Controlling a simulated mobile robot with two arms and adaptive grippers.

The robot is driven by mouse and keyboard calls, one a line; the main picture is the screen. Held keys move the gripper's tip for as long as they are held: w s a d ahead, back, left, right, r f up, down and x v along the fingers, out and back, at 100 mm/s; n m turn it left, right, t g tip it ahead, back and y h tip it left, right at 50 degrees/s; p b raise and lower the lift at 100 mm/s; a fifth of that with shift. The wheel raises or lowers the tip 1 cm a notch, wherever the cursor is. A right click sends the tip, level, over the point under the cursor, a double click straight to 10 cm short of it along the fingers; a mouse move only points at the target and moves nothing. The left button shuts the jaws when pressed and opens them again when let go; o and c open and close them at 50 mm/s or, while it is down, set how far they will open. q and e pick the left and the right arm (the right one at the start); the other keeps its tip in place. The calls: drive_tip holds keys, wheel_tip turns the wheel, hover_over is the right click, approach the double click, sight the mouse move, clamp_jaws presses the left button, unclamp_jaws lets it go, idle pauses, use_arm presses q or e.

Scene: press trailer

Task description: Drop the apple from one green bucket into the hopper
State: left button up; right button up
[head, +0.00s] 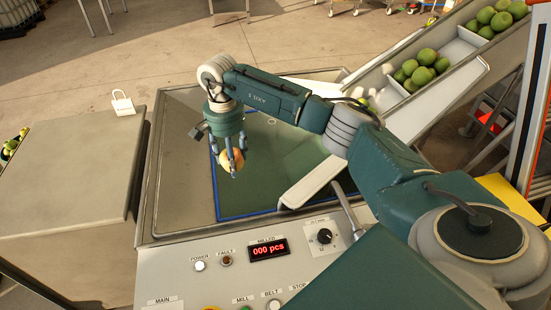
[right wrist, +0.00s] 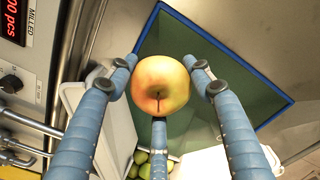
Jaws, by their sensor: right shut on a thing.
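My right gripper (head: 229,152) is shut on a yellow-orange apple (head: 231,162), its fingers pointing down. The apple hangs over the left part of the blue-rimmed green hopper opening (head: 252,196). In the right wrist view, the apple (right wrist: 160,88) sits between the three blue fingers, its stem toward the camera. The hopper (right wrist: 197,60) shows below and behind the apple. My left gripper is not in view.
A conveyor (head: 463,45) with several green apples slopes down toward the hopper from the upper right. A control panel (head: 222,268) with a display reading 000 pcs is in front. A grey cabinet (head: 75,165) with a white padlock-like object (head: 122,104) stands left.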

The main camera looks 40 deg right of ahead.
drive_tip(key=shift+f+b, duration=0.85)
drive_tip(key=shift+f, duration=1)
drive_tip(key=o, duration=1.3)
wheel_tip(320, 180, up, 12)
drive_tip(key=shift+r, duration=0.1)
